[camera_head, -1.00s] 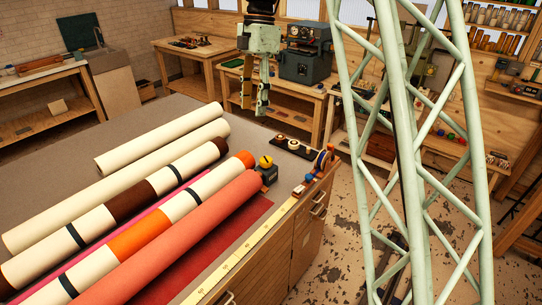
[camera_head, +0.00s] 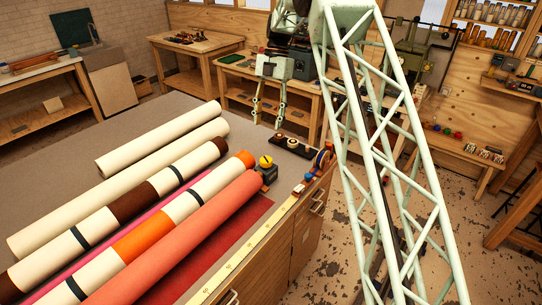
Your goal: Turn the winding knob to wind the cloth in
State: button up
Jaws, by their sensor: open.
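A yellow knob (camera_head: 265,161) sits on a dark block (camera_head: 267,174) at the far end of the coral roll (camera_head: 180,240); it looks like the winding knob. Red cloth (camera_head: 228,240) lies flat on the table beside this roll. My gripper (camera_head: 269,112) hangs beyond the table's far edge in the picture, above and behind the knob. Its two fingers point down, spread apart, with nothing between them. It is clear of the knob and the rolls.
Several cream, brown-banded and orange-banded rolls (camera_head: 110,212) lie side by side left of the coral roll. A yellow measuring tape (camera_head: 240,264) runs along the table edge (camera_head: 292,208).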

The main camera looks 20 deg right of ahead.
aim_at(266, 159)
jog(key=shift+w+d+f+n, duration=0.35)
jog(key=shift+d+f, duration=0.1)
jog(key=shift+f, duration=0.35)
jog(key=shift+w+d+f+n, duration=0.25)
jog(key=shift+w+d+f, duration=0.15)
jog(key=shift+f, duration=0.35)
jog(key=shift+s+f+p, duration=0.1)
jog(key=shift+s+p, duration=0.05)
jog(key=shift+p, duration=0.15)
jog(key=shift+p+x, duration=0.75)
jog(key=shift+x, duration=6)
jog(key=shift+s, duration=0.1)
jog(key=shift+c, duration=0.7)
jog(key=c, duration=0.7)
